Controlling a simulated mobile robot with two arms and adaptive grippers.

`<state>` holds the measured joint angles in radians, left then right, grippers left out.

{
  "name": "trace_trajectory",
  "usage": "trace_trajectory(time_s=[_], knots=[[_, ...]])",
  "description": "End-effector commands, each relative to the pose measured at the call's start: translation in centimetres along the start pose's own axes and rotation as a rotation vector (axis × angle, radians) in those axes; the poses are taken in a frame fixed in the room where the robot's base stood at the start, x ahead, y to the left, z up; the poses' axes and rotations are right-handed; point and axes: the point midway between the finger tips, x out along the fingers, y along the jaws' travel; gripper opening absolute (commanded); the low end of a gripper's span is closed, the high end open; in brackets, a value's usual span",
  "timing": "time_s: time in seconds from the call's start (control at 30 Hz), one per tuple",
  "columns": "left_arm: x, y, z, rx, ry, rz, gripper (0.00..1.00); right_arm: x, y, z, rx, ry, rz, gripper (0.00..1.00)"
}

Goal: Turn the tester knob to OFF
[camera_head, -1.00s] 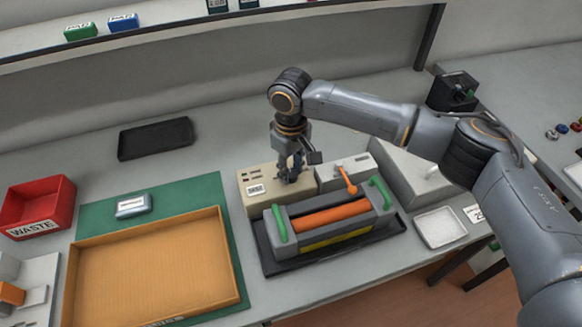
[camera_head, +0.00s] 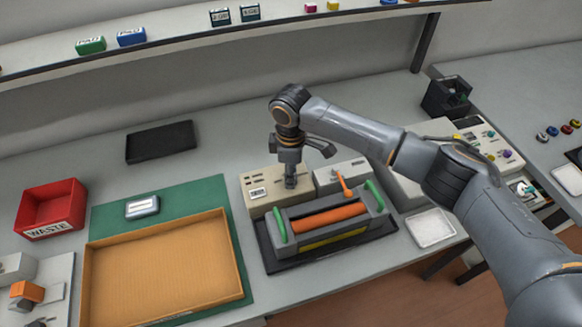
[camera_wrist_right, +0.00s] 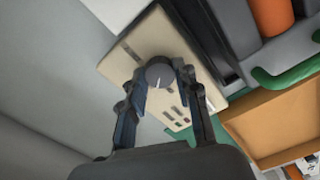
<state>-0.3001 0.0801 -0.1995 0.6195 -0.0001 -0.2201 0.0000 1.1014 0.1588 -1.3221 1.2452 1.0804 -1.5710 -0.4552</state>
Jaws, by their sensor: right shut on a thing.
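The tester (camera_head: 260,205) is a beige box with small dark markings and a white label, behind the orange roller unit. Its round dark grey knob (camera_wrist_right: 159,72) has a white pointer line, seen in the right wrist view. My right gripper (camera_head: 290,182) points down at the tester's top. Its two fingers lie on either side of the knob and are shut on it. The fingers hide the knob in the head view. Which setting the pointer marks cannot be read. My left gripper is not in view.
A grey box adjoins the tester's right side. A cardboard tray (camera_head: 165,270) and a red waste bin (camera_head: 50,208) are at left.

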Motion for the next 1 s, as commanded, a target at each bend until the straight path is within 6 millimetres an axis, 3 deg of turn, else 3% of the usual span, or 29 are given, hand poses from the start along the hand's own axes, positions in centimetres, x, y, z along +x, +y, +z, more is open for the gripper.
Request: trace_trajectory(time_s=[0.5,1.0], knots=[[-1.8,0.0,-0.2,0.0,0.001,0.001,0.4,-0.1,-0.1,-0.1,-0.425,0.001,0.0,0.0],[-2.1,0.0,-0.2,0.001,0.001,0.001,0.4,0.0,-0.1,-0.1,-0.572,0.002,0.0,0.0]])
